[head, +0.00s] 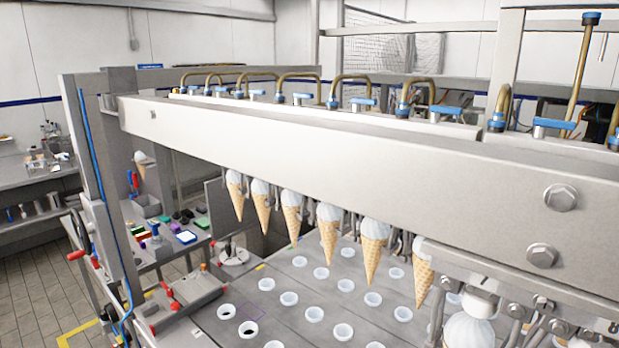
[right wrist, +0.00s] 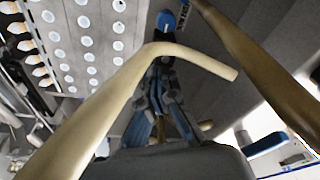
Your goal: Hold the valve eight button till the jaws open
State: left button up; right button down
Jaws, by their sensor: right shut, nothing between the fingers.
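Blue-capped valves with brass tubes, such as one (head: 450,112), stand in a row along the beam (head: 350,145). My left gripper is not in view.
A grey plate with several white-rimmed holes (head: 313,314) lies below the cones. A second brass tube (right wrist: 255,60) runs close on the right in the wrist view. A side bench (head: 165,245) with coloured items stands at the left.

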jog(key=shift+d+r+p, duration=0.15)
jog(key=shift+r+p, duration=1.05)
jog(key=shift+r, duration=0.05)
jog(key=shift+r+p, duration=0.45)
jog(key=shift+r, duration=1.8)
